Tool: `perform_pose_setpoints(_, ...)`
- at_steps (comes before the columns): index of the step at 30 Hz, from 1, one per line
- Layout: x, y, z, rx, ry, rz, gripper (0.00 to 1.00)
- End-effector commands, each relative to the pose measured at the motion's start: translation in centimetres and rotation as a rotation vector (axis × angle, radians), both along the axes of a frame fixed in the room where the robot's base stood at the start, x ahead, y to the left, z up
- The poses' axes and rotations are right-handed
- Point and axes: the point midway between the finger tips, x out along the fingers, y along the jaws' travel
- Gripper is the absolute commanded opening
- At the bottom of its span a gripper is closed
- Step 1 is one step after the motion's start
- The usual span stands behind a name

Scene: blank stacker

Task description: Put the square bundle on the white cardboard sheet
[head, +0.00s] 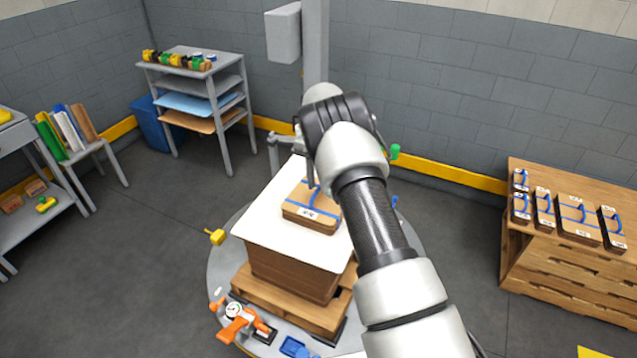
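A brown, roughly square bundle (311,208) with blue straps and a white label is at the white cardboard sheet (268,227), toward its right side. It looks flat and level, and seems to rest on the sheet. The sheet lies on top of a brown stack (290,273) on a wooden pallet. My gripper (311,184) is right above the bundle, at its blue strap handle. My own arm hides most of the gripper, so I cannot see whether its fingers are closed on the handle. The arm also covers the sheet's right part.
A wooden bench (562,267) at right holds several more strapped bundles (578,218). A grey post (315,45) stands behind the stack. An orange tool (238,322) lies at the turntable's (222,262) front edge. A rack (197,85) stands at back left. The floor at left is clear.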

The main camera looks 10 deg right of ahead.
Motion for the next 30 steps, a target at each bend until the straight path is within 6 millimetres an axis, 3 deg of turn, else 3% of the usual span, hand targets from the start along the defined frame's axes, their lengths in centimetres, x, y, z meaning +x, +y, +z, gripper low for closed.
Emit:
perform_pose_setpoints(5,0.1,0.0,2.0,0.000,-0.003,0.000,0.28)
perform_pose_setpoints(15,0.1,0.0,9.1,0.000,-0.002,0.001,0.28)
perform_pose_setpoints(25,-0.2,-0.1,13.2,0.004,-0.009,0.003,0.28)
perform_pose_setpoints(30,-2.3,-0.8,18.8,0.023,-0.059,0.029,0.28)
